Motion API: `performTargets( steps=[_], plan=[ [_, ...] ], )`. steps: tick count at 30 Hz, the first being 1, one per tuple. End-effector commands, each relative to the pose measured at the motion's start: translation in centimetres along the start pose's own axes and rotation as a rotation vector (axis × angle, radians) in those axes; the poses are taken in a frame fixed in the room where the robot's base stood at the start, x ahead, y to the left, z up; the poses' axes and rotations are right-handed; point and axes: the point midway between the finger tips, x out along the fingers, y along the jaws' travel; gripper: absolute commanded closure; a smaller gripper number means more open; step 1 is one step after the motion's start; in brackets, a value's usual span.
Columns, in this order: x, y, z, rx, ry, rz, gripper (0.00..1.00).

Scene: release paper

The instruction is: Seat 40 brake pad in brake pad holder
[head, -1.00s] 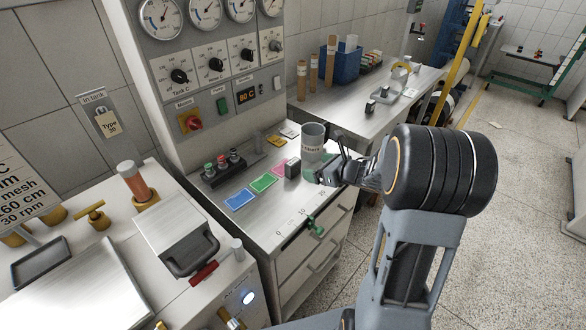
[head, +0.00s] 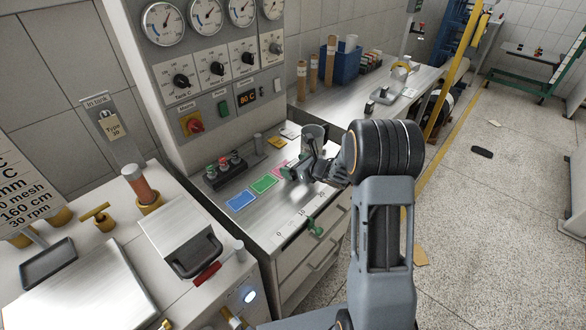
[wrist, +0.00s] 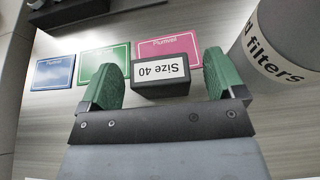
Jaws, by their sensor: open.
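A dark block labelled "Size 40" (wrist: 160,76) stands on the steel bench top. My gripper is open and low over the bench. In the head view my gripper (head: 291,173) is beside the pink card and hides the block. I cannot pick out a brake pad holder for certain.
A grey cup marked "filters" (wrist: 287,50) stands close to the right finger. Blue (head: 241,200), green (head: 264,183) and pink cards (wrist: 166,47) lie on the bench. A metal fixture (head: 385,97) is on the far bench.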

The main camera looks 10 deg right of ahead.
Motion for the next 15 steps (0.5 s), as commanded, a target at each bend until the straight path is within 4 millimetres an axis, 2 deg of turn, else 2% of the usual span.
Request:
performTargets(
  steps=[7, 15],
  plan=[
    [0.11, -0.01, -0.01, 0.000, 0.000, 0.000, 0.12],
    [0.09, -0.01, -0.01, 0.000, 0.000, 0.000, 0.38]
  ],
)
